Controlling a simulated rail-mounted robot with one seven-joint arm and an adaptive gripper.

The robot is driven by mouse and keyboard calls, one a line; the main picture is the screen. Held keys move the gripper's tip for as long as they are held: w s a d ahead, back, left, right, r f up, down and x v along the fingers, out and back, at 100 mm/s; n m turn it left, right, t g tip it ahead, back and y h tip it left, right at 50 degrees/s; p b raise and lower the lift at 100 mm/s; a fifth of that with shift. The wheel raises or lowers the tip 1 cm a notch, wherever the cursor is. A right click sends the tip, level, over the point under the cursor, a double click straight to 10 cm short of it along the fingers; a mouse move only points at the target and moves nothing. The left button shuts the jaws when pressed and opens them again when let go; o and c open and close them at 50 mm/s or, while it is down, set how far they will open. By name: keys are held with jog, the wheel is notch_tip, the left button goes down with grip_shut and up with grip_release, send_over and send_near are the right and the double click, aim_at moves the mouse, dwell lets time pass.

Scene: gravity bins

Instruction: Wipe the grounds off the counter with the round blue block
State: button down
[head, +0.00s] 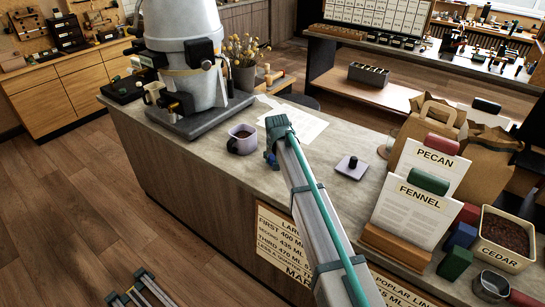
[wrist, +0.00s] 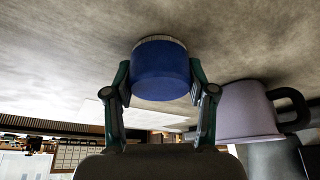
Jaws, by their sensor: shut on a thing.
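The round blue block (wrist: 160,72) is between the two fingers of my gripper (wrist: 160,80), which is shut on it in the wrist view. The block has a pale layer on the end facing the counter, and that end is at or very near the surface; I cannot tell whether it touches. In the head view my gripper (head: 274,150) is over the counter (head: 215,165), just right of the lilac mug, with a bit of blue showing beside it. I cannot make out any grounds on the counter; my arm hides part of it.
The lilac mug (head: 241,140) with dark contents stands close to my gripper, also in the wrist view (wrist: 245,112). Papers (head: 300,122) lie behind. A small lilac square with a dark knob (head: 351,167) is to the right. The big grinder-like machine (head: 185,60) stands at the left.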

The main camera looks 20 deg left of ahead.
jog(key=shift+s+d+f, duration=0.1)
jog(key=shift+d, duration=0.15)
jog(key=shift+s+d, duration=0.25)
jog(key=shift+d, duration=0.7)
jog(key=shift+s+d, duration=0.2)
jog(key=shift+d, duration=0.75)
jog(key=shift+r, duration=0.2)
jog(key=shift+r+p, duration=0.45)
jog(key=shift+r, duration=0.3)
notch_tip(320, 180, up, 5)
jog(key=shift+p, duration=1.15)
